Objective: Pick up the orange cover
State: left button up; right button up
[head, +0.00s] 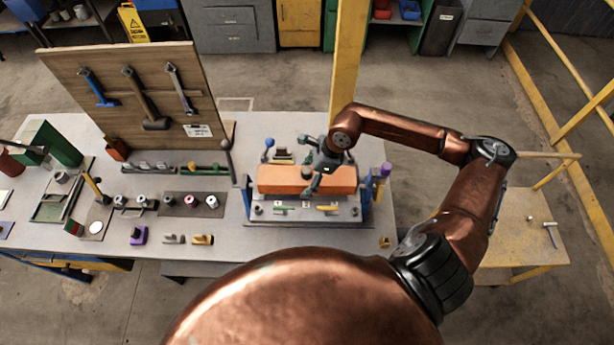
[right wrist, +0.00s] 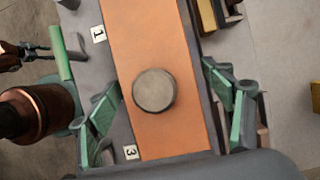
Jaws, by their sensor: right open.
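The orange cover (head: 280,180) is a long block lying crosswise on a grey fixture (head: 345,215) on the table. It also shows in the right wrist view (right wrist: 150,40), with a round grey knob (right wrist: 154,90) on its top. My right gripper (head: 312,170) is open over the cover, right of its middle in the head view. In the right wrist view its green fingers (right wrist: 165,108) stand on either side of the cover around the knob, with gaps to the cover's edges. Contact cannot be told. The gripper hides part of the cover in the head view. My left gripper is not in view.
Blue posts flank the fixture, and a purple-topped post (head: 384,176) stands at its right. A pegboard with hammers (head: 120,90) stands at the back left. Small parts and a dark tray (head: 192,203) lie to the left. A yellow pillar (head: 347,60) rises behind the table.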

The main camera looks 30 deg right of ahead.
jog(key=c, duration=1.4)
jog(key=shift+r, duration=0.1)
